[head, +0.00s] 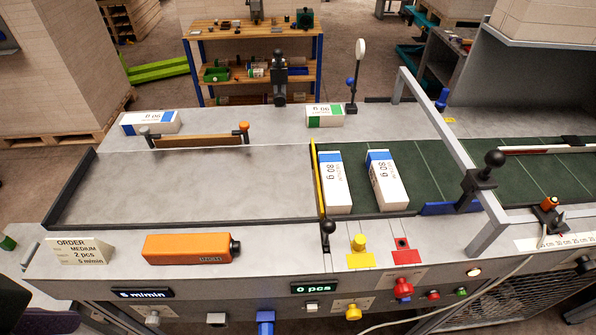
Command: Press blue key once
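The blue key (265,322) is a square blue block on the front face of the machine, at the bottom edge of the head view. It sits between a white key (216,319) on its left and a yellow knob (353,312) on its right. Its lower part is close to the picture's bottom edge. Neither of my grippers shows in the head view, so nothing of mine is seen touching the key.
Above the keys, displays read "5 m/min" (142,294) and "0 pcs" (314,288). An orange block-shaped device (188,248) and an order sign (80,251) stand on the front ledge. Two reams (334,182) (386,180) lie on the green belt (432,165) beside a yellow bar (319,180).

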